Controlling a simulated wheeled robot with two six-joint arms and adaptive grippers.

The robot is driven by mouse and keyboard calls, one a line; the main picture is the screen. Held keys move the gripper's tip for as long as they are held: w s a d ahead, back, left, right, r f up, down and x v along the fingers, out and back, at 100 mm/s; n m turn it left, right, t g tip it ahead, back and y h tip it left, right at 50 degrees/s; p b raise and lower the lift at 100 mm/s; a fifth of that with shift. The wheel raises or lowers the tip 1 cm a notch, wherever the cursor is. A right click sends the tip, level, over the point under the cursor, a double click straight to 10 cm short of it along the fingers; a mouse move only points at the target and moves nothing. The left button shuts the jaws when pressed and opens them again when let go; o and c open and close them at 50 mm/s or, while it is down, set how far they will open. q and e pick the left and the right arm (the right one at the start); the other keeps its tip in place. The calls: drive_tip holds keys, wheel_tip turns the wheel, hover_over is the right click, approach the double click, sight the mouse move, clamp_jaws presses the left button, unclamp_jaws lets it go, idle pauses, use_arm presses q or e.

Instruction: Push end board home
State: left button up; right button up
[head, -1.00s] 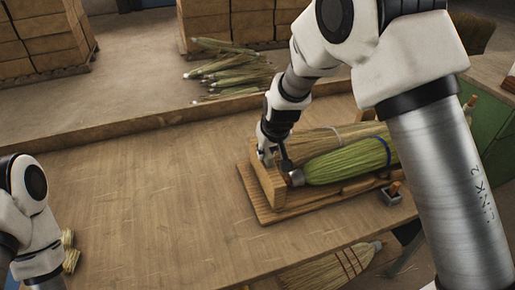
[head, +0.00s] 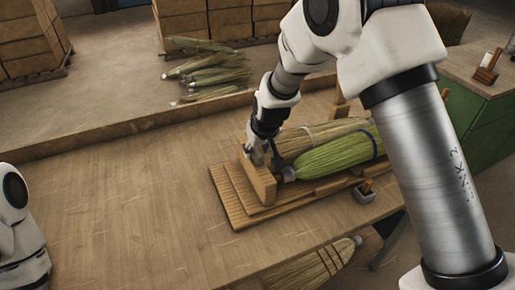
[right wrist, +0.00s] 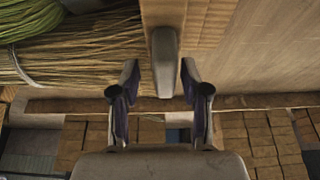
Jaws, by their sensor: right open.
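The end board (head: 257,181) is an upright wooden board across the left part of a slatted wooden base (head: 235,208). Bare slats show to its left. A green broom bundle (head: 335,156) with a dark blue band and a straw-coloured bundle (head: 312,132) lie to its right. The green bundle's left end is close to the board; I cannot tell if they touch. My right gripper (head: 262,158) is at the board's top. My left gripper is out of view.
A finished broom (head: 315,265) is below the table's front edge. The table's left half (head: 130,190) is clear. A raised wooden ledge (head: 130,129) runs along the back.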

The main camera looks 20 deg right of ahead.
drive_tip(key=v, duration=1.2)
drive_tip(key=shift+d+f, duration=0.1)
